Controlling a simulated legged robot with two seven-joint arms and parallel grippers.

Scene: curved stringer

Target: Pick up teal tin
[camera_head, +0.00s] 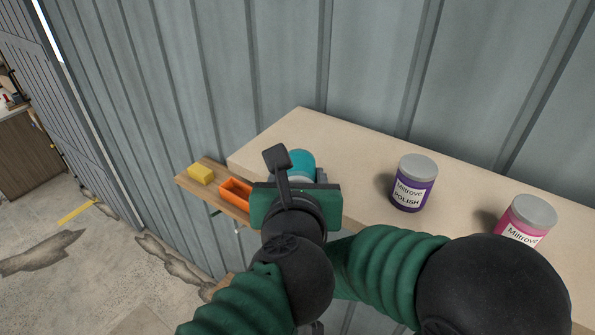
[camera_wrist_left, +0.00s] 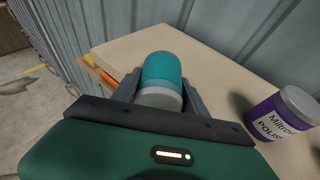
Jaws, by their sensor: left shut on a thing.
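The teal tin (camera_wrist_left: 163,70) is between the two fingers of my left gripper (camera_wrist_left: 160,92) in the left wrist view. The gripper is shut on it, with a finger against each side. The tin's grey end faces the gripper. In the head view the tin (camera_head: 301,160) shows only in part, behind my left gripper (camera_head: 300,176), near the left end of the beige shelf. I cannot tell whether the tin still touches the shelf. My right gripper is not in view.
A purple polish tin (camera_head: 413,183) and a pink tin (camera_head: 526,220) stand to the right on the beige shelf (camera_head: 318,128). A lower wooden board (camera_head: 213,184) at the left holds a yellow block (camera_head: 201,174) and an orange open container (camera_head: 236,191). A corrugated wall rises behind.

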